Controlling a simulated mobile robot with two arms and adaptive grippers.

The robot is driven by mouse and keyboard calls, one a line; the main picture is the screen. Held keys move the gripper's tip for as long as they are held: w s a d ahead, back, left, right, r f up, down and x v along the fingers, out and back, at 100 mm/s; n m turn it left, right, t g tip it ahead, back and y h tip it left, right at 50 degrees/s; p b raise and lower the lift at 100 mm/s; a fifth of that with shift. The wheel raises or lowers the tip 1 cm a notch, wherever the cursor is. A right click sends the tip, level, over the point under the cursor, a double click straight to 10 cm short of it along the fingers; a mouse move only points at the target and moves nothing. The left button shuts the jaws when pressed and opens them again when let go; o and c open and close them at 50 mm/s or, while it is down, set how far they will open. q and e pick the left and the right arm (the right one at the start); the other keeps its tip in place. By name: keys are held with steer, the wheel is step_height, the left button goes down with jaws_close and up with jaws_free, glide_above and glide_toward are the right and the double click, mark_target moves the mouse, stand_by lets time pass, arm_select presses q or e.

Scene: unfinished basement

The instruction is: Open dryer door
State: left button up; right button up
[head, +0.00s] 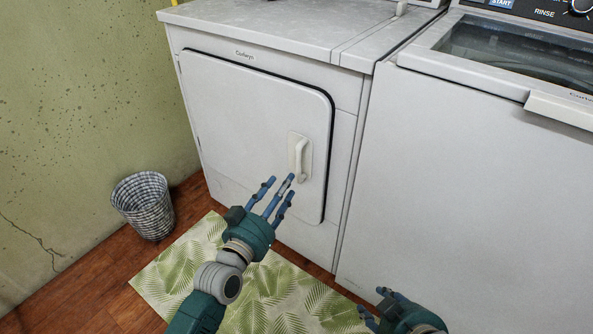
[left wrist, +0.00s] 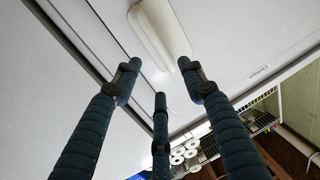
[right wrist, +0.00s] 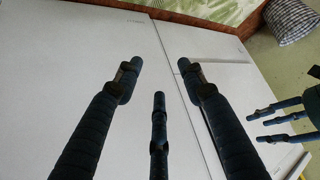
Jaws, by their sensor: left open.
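The white dryer (head: 345,110) stands against the wall. Its door (head: 235,110) looks closed, with a dark seam along the top and right edges. A pale vertical handle (head: 300,158) sits near the door's right side. My left gripper (head: 279,187) is open and empty, just below and in front of the handle. In the left wrist view the handle (left wrist: 158,32) lies ahead of the spread fingers (left wrist: 162,75), with nothing between them. My right gripper (head: 376,308) is low in front of the washer; its fingers (right wrist: 162,75) are spread and empty.
A white washer (head: 450,170) stands close on the dryer's right. A woven basket (head: 145,205) sits on the floor by the green wall, left of the dryer. A leaf-print mat (head: 170,275) covers the floor in front. Shelving with rolls (left wrist: 185,155) shows in the left wrist view.

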mark_target(299, 162)
arm_select(q)
steer(key=b+x, duration=0.2)
steer(key=x, duration=0.7)
steer(key=shift+f, duration=0.15)
steer(key=shift+w, duration=0.15)
arm_select(e)
steer(key=w+a+r+t+y, duration=0.1)
steer(key=w+a+r+t, duration=0.3)
steer(key=w+r, duration=0.5)
steer(key=r+t, duration=0.1)
steer(key=t, duration=0.1)
steer(key=shift+w+r+t+y, duration=0.3)
steer(key=shift+r+y, duration=0.1)
arm_select(q)
steer(key=shift+c, duration=0.5)
jaws_close()
arm_select(e)
steer(key=shift+d, duration=0.1)
